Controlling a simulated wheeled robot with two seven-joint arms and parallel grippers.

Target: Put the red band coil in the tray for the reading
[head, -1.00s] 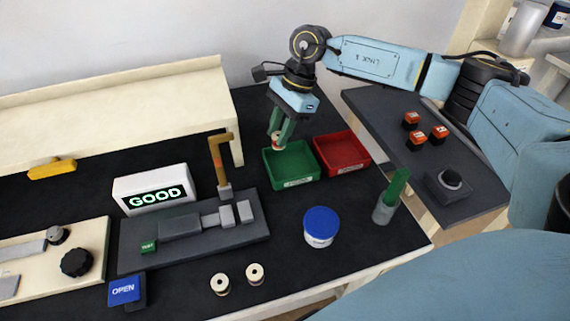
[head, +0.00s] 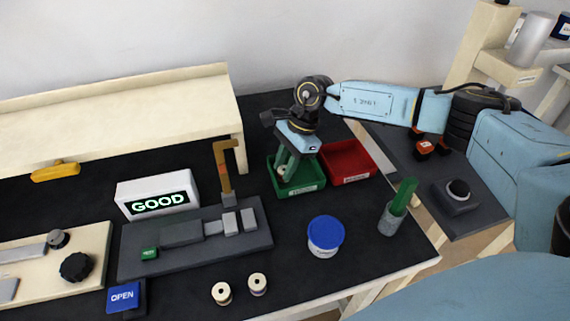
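The tester's display (head: 160,204) reads GOOD in green. My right gripper (head: 286,174) points down into the green tray (head: 302,188). Its green fingers are shut on a small pale coil (head: 281,171), low inside the tray. The fingers partly hide the coil, and its band is too small to make out clearly. I cannot tell whether the coil touches the tray floor. The red tray (head: 347,163) stands just right of the green one and looks empty. My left gripper is not in view.
Two coils (head: 221,293) (head: 257,284) stand at the front. A blue-lidded tub (head: 325,236) and a grey cup (head: 392,218) with a green item stand right of centre.

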